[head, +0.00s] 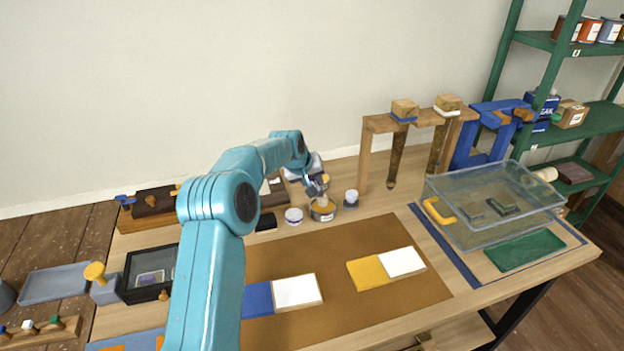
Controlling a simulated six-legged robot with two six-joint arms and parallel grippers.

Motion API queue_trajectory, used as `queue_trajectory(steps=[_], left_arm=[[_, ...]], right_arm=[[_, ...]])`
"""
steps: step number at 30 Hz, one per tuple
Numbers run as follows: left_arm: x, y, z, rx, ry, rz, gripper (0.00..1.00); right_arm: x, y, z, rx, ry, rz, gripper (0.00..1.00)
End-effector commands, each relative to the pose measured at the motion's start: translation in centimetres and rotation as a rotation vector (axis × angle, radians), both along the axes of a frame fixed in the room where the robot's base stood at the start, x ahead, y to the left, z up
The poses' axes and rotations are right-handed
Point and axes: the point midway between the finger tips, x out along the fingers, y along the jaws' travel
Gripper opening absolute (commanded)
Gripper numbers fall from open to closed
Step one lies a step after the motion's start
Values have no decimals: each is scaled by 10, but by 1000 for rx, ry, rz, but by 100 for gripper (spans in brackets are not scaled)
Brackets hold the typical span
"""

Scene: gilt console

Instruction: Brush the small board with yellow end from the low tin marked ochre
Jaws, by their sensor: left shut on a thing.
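The small board with the yellow end (368,273) lies on the brown mat, its other end white. The low tin (322,215) stands behind the mat with ochre-coloured contents and a pale label too small to read. My left gripper (317,188) is right above this tin, shut on what appears to be a brush (325,179) with a yellowish part showing. The brush's lower end is at or in the tin's mouth; I cannot tell how deep. My right gripper is not in view.
A blue-ended board (257,299) lies on the brown mat (340,245). Small tins stand left (293,216) and right (351,198) of the ochre one. A wooden rack (420,118) with hanging brushes and a clear tub (490,215) stand at the right. The mat between the boards is clear.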

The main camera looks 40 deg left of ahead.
Motion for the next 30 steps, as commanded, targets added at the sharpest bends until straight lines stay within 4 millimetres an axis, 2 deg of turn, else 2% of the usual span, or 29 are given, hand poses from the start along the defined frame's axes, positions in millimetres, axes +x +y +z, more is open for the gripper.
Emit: queue_trajectory(steps=[30], left_arm=[[0, 0, -11, 0, 0, 0, 0]], right_arm=[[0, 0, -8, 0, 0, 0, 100]])
